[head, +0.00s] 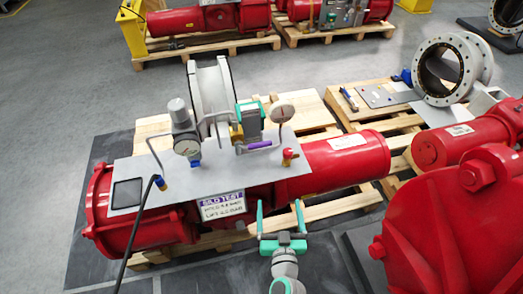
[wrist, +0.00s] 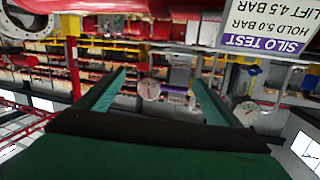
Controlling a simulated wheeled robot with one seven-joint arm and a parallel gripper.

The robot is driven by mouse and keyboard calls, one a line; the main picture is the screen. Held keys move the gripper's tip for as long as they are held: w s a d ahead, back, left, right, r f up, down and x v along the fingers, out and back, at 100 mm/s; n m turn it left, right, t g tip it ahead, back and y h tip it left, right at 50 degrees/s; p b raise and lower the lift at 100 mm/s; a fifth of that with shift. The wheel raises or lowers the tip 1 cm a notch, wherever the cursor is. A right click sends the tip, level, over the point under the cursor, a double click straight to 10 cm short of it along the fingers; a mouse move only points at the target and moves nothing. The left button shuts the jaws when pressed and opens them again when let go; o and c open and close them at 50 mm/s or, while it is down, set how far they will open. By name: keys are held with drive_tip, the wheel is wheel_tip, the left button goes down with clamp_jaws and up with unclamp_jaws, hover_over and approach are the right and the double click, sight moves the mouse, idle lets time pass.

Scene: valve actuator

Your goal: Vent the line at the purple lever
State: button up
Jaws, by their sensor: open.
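The purple lever (head: 260,145) is a short bar on the grey plate of the red valve actuator (head: 290,185), left of a small red valve (head: 288,155). My gripper (head: 279,205) is open and empty, in front of the actuator and apart from it, lower in the picture than the lever. In the wrist view my gripper's green fingers (wrist: 158,76) stand apart with nothing between them.
A regulator with a gauge (head: 188,147), a green-and-grey box (head: 250,118) and another gauge (head: 281,112) crowd the plate around the lever. A black hose (head: 135,235) runs down at left. Large red equipment (head: 455,225) stands close at right. Wooden pallets (head: 320,205) lie beneath.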

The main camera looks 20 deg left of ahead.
sight(253, 145)
drive_tip(key=w+a+r+n+y, duration=0.1)
drive_tip(key=w+a+r+y, duration=0.1)
drive_tip(key=w+a, duration=0.3)
drive_tip(key=w+a+r+n+y, duration=0.2)
drive_tip(key=w+a+r, duration=0.2)
drive_tip(key=w, duration=0.6)
drive_tip(key=shift+w+a+r, duration=0.35)
drive_tip(key=shift+a, duration=0.9)
drive_tip(key=c, duration=1.5)
drive_tip(key=shift+a, duration=0.1)
